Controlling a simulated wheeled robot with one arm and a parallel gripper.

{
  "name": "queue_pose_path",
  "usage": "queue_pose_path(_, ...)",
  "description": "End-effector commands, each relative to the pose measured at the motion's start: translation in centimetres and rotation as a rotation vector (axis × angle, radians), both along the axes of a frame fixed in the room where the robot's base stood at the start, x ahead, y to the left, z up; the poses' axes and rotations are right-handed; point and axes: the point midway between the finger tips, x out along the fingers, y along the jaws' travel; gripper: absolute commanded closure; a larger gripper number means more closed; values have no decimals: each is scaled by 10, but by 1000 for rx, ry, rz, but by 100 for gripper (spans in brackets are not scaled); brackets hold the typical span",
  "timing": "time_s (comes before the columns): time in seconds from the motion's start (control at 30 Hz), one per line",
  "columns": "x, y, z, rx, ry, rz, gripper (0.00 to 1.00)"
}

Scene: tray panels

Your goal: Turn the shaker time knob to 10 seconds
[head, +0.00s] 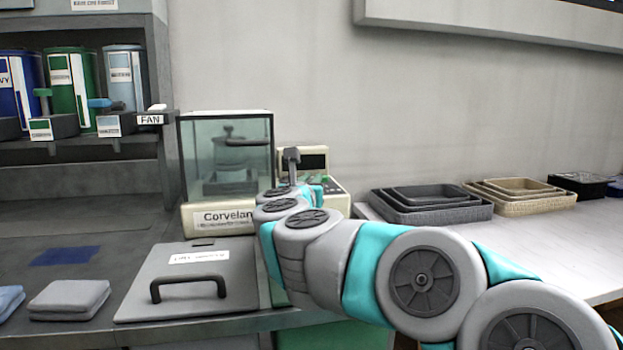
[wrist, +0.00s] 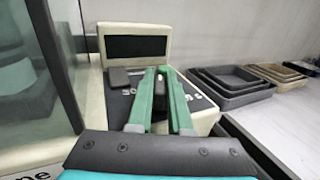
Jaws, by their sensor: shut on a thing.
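The shaker's control unit (head: 334,190) is cream, with a dark display (head: 314,162), and stands right of a glass-fronted cabinet in the head view. The wrist view shows its blank-looking display (wrist: 137,47) above a dark sloped panel with pale markings (wrist: 197,96). My gripper (wrist: 158,76) reaches over this panel, its two green fingers close together around the time knob (wrist: 159,88). The fingers hide most of the knob, so its pointer and setting cannot be read. In the head view my arm covers the gripper and most of the panel.
The glass-fronted cabinet (head: 226,158) stands close on the left. A grey lidded panel with a handle (head: 187,287) lies in front of it. Grey trays (head: 432,204) and beige trays (head: 520,197) sit on the white counter to the right.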

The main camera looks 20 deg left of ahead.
Motion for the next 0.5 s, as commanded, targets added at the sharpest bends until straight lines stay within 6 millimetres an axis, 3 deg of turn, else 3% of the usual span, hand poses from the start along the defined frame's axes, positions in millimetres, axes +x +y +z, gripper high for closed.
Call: queue_pose_path(0.5,0,1,1,-1,-5,-300,100)
